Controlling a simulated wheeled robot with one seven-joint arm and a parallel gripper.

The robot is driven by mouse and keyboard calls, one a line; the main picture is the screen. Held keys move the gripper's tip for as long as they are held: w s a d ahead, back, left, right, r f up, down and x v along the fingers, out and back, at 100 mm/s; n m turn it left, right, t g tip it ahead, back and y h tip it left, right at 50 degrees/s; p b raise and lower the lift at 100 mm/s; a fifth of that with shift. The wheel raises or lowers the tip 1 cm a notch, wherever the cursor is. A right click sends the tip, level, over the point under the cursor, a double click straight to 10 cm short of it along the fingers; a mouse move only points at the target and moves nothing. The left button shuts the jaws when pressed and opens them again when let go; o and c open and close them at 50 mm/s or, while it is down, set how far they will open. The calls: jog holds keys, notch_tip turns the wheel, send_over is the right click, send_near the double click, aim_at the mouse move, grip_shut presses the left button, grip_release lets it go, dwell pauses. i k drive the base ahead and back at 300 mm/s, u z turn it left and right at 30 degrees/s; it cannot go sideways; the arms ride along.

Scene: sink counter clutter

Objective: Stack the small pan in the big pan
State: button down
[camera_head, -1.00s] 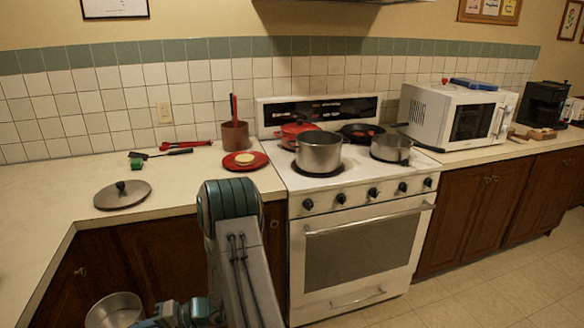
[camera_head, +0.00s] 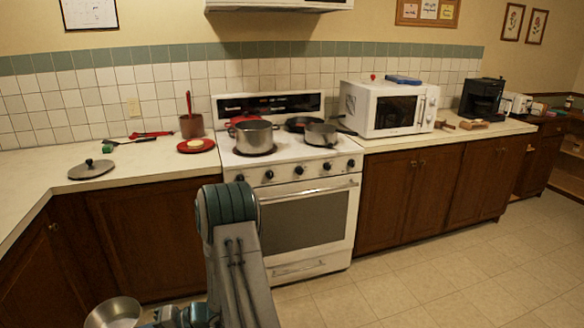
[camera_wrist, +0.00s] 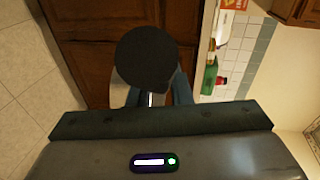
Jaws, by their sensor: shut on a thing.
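My gripper (camera_wrist: 153,98) is shut on a small silver pan (camera_head: 114,313), held low in front of the cabinets at the lower left of the head view. The pan's open top shows there, cut off by the frame's bottom edge. In the wrist view a dark round face (camera_wrist: 148,57) lies beyond the fingers and hides part of the grip. On the stove (camera_head: 290,160), a tall silver pot (camera_head: 255,138) stands front left. A silver pan with a handle (camera_head: 320,137) stands to its right. I cannot tell for certain which is the big pan.
A red pot (camera_head: 240,121) and a black pan (camera_head: 302,124) are at the stove's back. A lid (camera_head: 91,169), utensils and a red plate (camera_head: 196,146) lie on the left counter. A microwave (camera_head: 390,108) stands right of the stove. The floor at right is clear.

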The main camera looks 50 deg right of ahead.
aim_at(319, 144)
jog(key=k, duration=0.1)
jog(key=z, duration=1.4)
jog(key=i, duration=1.3)
